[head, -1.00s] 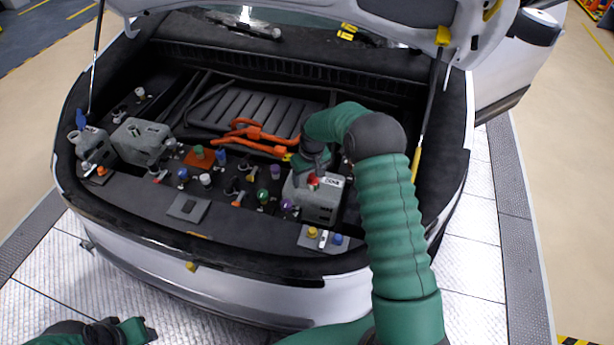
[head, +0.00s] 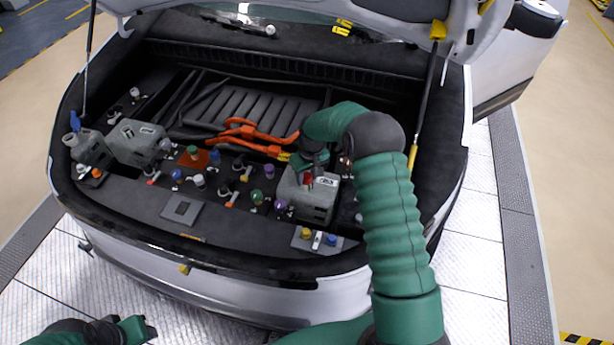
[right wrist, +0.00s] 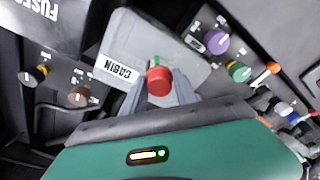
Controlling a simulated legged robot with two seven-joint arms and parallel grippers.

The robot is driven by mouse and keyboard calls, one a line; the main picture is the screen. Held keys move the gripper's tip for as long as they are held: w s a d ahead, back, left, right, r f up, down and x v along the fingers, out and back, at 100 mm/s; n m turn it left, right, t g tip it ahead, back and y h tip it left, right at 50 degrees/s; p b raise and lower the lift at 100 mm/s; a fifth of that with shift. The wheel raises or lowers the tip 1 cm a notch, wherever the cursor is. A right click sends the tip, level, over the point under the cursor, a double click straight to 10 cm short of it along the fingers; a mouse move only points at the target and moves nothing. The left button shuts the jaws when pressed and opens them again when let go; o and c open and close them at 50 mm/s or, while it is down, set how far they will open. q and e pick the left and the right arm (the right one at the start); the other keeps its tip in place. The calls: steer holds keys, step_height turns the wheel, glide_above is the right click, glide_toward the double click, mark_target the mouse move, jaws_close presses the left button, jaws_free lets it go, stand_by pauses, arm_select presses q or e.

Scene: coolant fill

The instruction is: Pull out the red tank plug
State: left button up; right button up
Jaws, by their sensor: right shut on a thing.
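The red tank plug (right wrist: 159,79) is between the fingertips of my right gripper (right wrist: 158,92) in the right wrist view. In the head view the plug (head: 308,178) shows at the top of the grey tank (head: 312,203) at the right of the open bay. My right gripper (head: 312,165) is shut on it from above. The tank carries a CABIN label and also shows in the right wrist view (right wrist: 140,45). Whether the plug is seated or clear of the tank's opening I cannot tell. My left gripper (head: 135,328) is at the bottom left, away from the bay; its jaws are unclear.
A second grey tank (head: 137,142) stands at the left of the bay. Several coloured caps and knobs, such as a purple one (right wrist: 216,41) and a green one (right wrist: 239,72), stand close to the CABIN tank. Orange cables (head: 245,135) run behind it. The raised lid hangs above.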

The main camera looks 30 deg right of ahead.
mark_target(306, 174)
steer(key=shift+d+f, duration=0.15)
steer(key=shift+c, duration=0.4)
steer(key=shift+w+r, duration=0.1)
steer(key=shift+r, duration=0.1)
steer(key=shift+r, duration=0.15)
steer(key=shift+r+p, duration=0.65)
steer(key=shift+p, duration=0.1)
steer(key=shift+r+p, duration=1.15)
steer(key=shift+r, duration=0.55)
steer(key=shift+f, duration=0.1)
